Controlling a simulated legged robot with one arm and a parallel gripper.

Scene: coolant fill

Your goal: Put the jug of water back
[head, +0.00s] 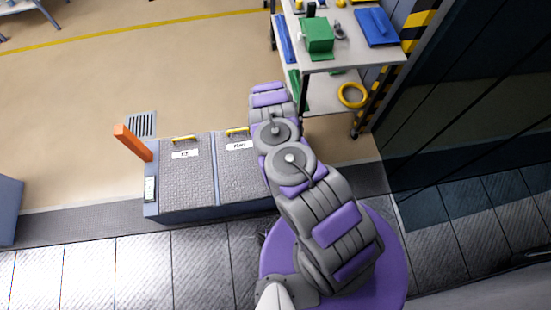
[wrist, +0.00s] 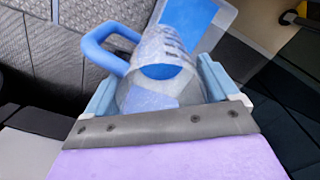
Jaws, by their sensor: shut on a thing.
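The jug (wrist: 150,92) shows in the wrist view, with a clear, whitish body, dark marks on its side and a blue handle (wrist: 88,47) to the left. My gripper (wrist: 160,86) is shut on the jug's body, with one pale blue finger on each side. Blue shows inside or behind the clear body; I cannot tell whether it is water. In the head view my arm reaches away from me beside the grey chest, and I cannot make out the gripper or jug there.
A low grey chest (head: 180,212) with two textured lids, yellow handles and an orange post (head: 131,142) stands left of my arm. A shelf unit (head: 345,62) behind it holds a green box (head: 318,36), a blue tray (head: 377,27) and a yellow ring (head: 352,96). Open floor lies left.

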